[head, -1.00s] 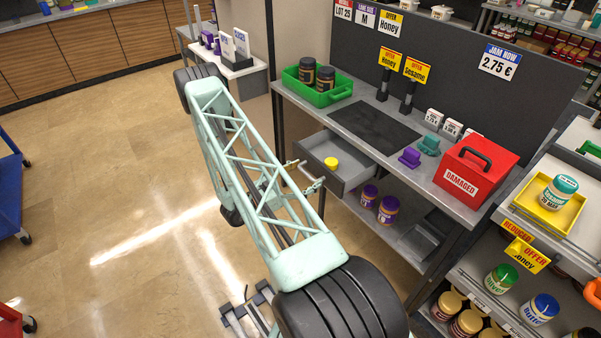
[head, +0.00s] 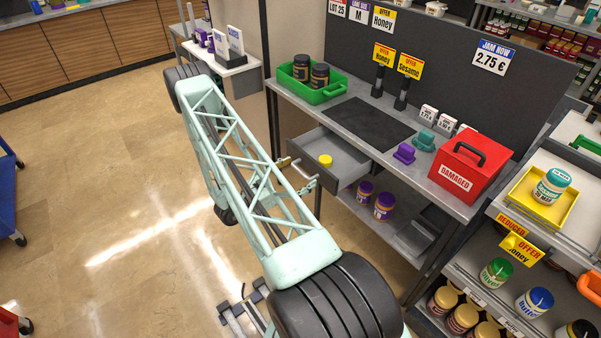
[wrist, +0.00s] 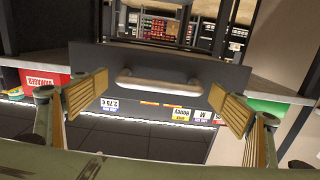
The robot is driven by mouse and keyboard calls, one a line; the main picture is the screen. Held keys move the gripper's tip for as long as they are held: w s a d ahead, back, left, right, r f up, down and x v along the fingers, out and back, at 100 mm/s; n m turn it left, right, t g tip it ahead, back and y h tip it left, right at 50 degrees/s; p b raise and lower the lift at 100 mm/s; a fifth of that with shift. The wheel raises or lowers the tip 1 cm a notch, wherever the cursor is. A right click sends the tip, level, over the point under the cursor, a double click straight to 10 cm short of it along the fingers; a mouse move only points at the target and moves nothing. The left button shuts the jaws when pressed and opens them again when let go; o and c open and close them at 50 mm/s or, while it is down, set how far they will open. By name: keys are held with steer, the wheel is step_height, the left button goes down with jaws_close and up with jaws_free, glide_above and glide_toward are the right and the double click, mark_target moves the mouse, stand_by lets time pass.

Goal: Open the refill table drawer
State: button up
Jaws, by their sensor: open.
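The refill table drawer (head: 352,157) is grey and stands pulled out from under the table top in the head view, with its inside showing. A yellow round lid or jar top (head: 325,161) is inside it. My gripper (head: 300,173) is at the drawer front, partly hidden by my arm. In the wrist view the drawer front (wrist: 185,62) is a dark panel with a pale bar handle (wrist: 158,86). My open gripper (wrist: 160,102) has one finger beyond each end of the handle, with gaps on both sides. I cannot tell whether anything touches.
The refill table (head: 440,187) carries a green tray (head: 318,96) with dark jars, a red box (head: 470,172) and small stands. Purple-lidded jars (head: 384,206) are on the shelf below. Shelves with jars stand at right.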

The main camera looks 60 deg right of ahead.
steer(key=v, duration=1.2)
stand_by(0.5)
stand_by(0.7)
